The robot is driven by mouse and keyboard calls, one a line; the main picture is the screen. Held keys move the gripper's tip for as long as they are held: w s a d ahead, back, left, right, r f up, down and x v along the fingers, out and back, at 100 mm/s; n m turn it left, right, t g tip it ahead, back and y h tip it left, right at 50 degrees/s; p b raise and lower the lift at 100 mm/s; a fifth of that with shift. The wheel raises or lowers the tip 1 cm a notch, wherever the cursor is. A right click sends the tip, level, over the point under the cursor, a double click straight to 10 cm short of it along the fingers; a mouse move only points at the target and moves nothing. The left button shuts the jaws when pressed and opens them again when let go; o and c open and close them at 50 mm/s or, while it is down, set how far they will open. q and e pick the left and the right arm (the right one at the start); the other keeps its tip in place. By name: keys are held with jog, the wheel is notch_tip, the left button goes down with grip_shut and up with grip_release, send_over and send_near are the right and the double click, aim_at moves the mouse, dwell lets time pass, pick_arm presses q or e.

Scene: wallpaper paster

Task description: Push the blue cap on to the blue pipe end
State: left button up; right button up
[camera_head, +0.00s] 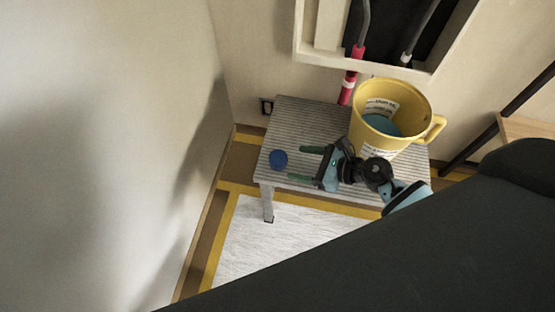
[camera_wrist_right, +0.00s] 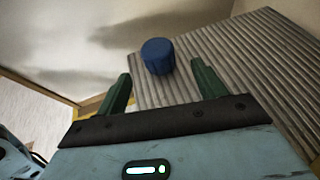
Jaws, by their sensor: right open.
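The blue cap (camera_head: 278,159) sits on the ridged grey top of a small bench (camera_head: 300,115), near its left edge. My right gripper (camera_head: 296,163) reaches in from the right, low over the bench top. Its two green fingers are apart and point at the cap. In the right wrist view the cap (camera_wrist_right: 157,56) stands just ahead of the space between the open fingertips (camera_wrist_right: 161,68), with nothing held. I cannot make out a blue pipe end in either view. My left gripper is not in view.
A yellow bucket (camera_head: 412,96) with blue contents stands on the bench behind my right gripper. Pipes with a red section (camera_head: 347,88) and a pale end (camera_head: 405,59) come down from a framed wall opening. A plain wall (camera_head: 110,120) stands at the left.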

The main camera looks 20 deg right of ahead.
aim_at(286, 161)
jog(key=shift+b+x, duration=0.7)
jog(key=shift+x, duration=3.2)
jog(key=shift+a+r, duration=0.1)
jog(key=shift+r, duration=0.1)
jog(key=shift+s, duration=0.1)
jog(key=shift+c, duration=0.3)
jog(key=c, duration=1)
